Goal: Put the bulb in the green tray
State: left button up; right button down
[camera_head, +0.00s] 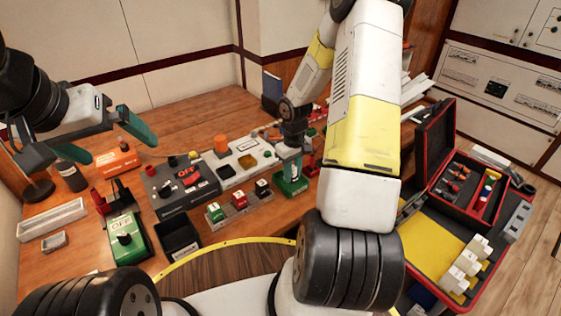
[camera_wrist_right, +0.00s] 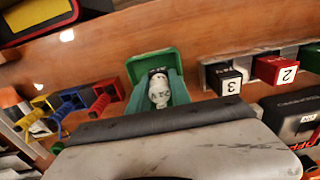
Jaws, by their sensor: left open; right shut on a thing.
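The green tray (camera_head: 293,187) stands on the table near the middle, and it also shows in the right wrist view (camera_wrist_right: 137,68). My right gripper (camera_head: 290,158) points down over it, shut on the bulb (camera_wrist_right: 159,90), which looks whitish between the teal fingers. From above, the bulb lies within the tray's outline; whether it touches the tray floor cannot be told. In the head view the bulb is mostly hidden by the gripper. My left gripper (camera_head: 88,143) is open and empty at the left, above the table's left part.
Numbered blocks (camera_head: 238,202) stand just left of the tray. A black bin (camera_head: 178,241) and a green box with a knob (camera_head: 123,240) are further left. Coloured-handled parts (camera_wrist_right: 75,105) lie close on the tray's other side. An open red-edged toolbox (camera_head: 436,150) is at right.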

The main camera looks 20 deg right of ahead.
aim_at(293, 178)
jog(key=shift+w+d, duration=0.3)
jog(key=shift+f, duration=1.8)
jog(key=shift+f, duration=0.1)
jog(key=c, duration=1.2)
grip_release()
